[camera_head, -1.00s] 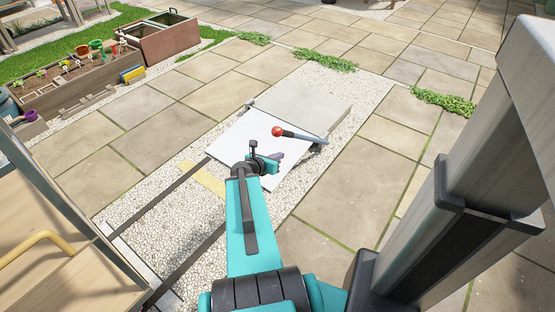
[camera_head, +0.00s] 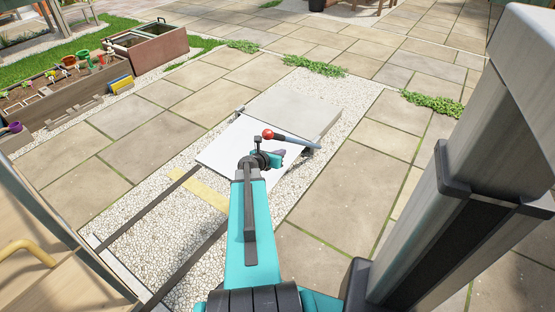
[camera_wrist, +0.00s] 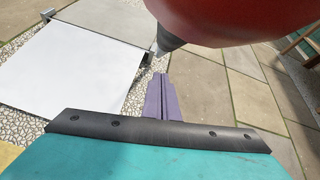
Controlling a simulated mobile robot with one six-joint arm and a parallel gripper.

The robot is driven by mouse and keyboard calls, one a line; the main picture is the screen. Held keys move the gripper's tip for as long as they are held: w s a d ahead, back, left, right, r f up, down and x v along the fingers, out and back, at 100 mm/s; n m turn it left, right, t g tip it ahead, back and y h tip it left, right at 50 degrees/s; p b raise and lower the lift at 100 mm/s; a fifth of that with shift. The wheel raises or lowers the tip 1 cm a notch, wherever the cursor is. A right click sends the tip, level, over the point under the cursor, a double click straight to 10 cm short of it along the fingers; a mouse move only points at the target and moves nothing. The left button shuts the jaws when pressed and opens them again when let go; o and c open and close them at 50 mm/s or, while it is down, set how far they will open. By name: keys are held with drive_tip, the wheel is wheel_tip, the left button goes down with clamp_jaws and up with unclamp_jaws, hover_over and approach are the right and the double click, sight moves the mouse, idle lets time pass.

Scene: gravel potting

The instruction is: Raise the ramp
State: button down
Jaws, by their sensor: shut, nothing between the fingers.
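The ramp, a white flat panel (camera_head: 222,151), lies low over the gravel beside a grey slab (camera_head: 300,112); the white panel also shows in the wrist view (camera_wrist: 65,70). A lever with a red ball knob (camera_head: 267,134) and a dark and grey shaft (camera_head: 300,141) stands out at the right side of the ramp. The knob is large and close at the top of the wrist view (camera_wrist: 220,15). My gripper (camera_head: 280,154) has purple fingers, shut and empty (camera_wrist: 161,85), just below the knob and shaft. I cannot tell whether they touch.
Two dark rails (camera_head: 150,208) run over the gravel towards the near left, with a yellow strip (camera_head: 198,190) between them. A wooden cabinet (camera_head: 50,260) stands at the near left. A planter (camera_head: 60,97) is at the far left. Open paving (camera_head: 345,190) lies to the right.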

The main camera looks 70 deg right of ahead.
drive_tip(key=shift+d+r, duration=0.9)
drive_tip(key=shift+r, duration=0.15)
